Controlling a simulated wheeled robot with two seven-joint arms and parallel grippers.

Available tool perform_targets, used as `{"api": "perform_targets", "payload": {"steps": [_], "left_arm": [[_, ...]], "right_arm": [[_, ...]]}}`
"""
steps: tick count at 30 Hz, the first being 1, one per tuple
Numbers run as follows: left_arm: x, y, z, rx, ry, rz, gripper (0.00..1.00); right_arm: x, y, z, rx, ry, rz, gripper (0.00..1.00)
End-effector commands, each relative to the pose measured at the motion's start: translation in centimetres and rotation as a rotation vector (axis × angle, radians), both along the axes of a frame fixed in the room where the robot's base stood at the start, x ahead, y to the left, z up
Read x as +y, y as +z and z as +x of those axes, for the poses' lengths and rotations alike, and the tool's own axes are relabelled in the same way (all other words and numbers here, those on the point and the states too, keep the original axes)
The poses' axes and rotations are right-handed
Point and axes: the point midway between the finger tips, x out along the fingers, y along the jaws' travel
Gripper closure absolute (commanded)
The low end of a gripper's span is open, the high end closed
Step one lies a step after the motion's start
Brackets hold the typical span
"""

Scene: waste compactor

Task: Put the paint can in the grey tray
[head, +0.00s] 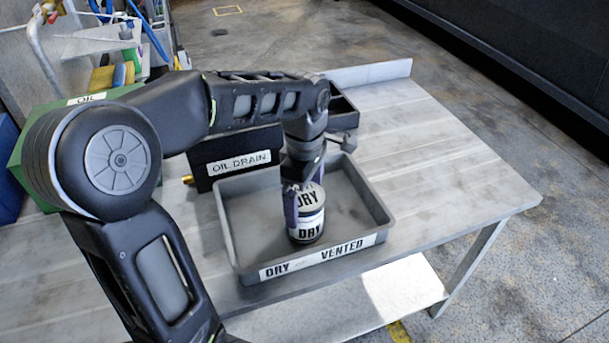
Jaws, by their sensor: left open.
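The paint can (309,224) is a small dark can with a white band marked DRY. It stands upright inside the grey tray (376,200), near its front wall, which carries a DRY and VENTED label. My left gripper (304,193) points down over the can from above, its fingers open around or beside the can's upper part. Whether the fingers touch the can cannot be told. My left arm covers part of the tray's back. My right gripper is not in view.
A black OIL DRAIN box (235,157) stands behind the tray, and a green OIL box (50,130) is at the left. A dark open container (343,108) sits behind my wrist. The table (450,160) is clear on the right.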

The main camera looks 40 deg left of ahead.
Motion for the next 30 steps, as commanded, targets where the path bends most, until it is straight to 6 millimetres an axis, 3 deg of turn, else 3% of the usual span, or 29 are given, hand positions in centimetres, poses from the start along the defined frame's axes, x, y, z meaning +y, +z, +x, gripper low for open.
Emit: {"api": "perform_targets", "payload": {"steps": [6, 10, 30], "left_arm": [[-0.1, 4.5, 0.1, -0.004, -0.002, 0.0, 0.01], [0.0, 6.1, 0.0, -0.001, -0.002, -0.001, 0.01], [0.0, 6.7, 0.0, 0.001, -0.001, 0.0, 0.01]], "right_arm": [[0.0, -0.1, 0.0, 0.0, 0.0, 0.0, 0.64], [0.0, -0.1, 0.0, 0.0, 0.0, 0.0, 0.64], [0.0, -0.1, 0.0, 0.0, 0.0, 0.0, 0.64]]}}
